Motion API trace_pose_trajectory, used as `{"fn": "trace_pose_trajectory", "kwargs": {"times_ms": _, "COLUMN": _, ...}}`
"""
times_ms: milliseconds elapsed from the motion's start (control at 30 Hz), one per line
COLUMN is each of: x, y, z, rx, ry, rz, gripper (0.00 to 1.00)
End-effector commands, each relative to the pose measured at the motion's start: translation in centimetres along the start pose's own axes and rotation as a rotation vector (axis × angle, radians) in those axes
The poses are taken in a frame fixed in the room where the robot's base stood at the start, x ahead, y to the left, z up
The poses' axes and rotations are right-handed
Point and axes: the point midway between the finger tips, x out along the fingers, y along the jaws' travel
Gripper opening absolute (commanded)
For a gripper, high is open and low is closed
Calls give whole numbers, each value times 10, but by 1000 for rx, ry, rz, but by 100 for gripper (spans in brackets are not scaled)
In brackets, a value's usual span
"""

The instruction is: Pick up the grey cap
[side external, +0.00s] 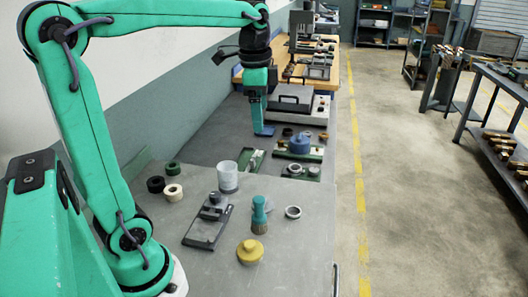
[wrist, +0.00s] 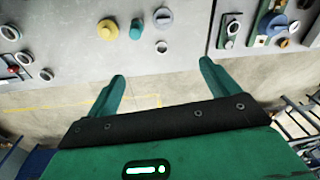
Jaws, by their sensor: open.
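A yellow cap (side external: 250,252) and a metal ring (side external: 293,212) lie near the brush. A black fixture (side external: 208,222), white cup (side external: 228,177) and several rings stand left. A blue-topped fixture (side external: 299,144) and a grey case (side external: 290,103) stand farther back.

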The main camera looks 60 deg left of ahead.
Motion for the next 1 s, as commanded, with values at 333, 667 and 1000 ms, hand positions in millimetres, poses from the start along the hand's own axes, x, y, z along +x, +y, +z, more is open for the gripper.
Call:
{"fn": "trace_pose_trajectory", "kwargs": {"times_ms": 333, "x": 11, "y": -27, "z": -4, "rx": 105, "ry": -42, "rz": 53, "gripper": 87}}
{"fn": "trace_pose_trajectory", "kwargs": {"times_ms": 667, "x": 39, "y": -34, "z": -3, "rx": 149, "ry": -57, "rz": 77, "gripper": 87}}
{"fn": "trace_pose_trajectory", "kwargs": {"times_ms": 1000, "x": 101, "y": -29, "z": 1, "rx": 148, "ry": -58, "rz": 80, "gripper": 87}}
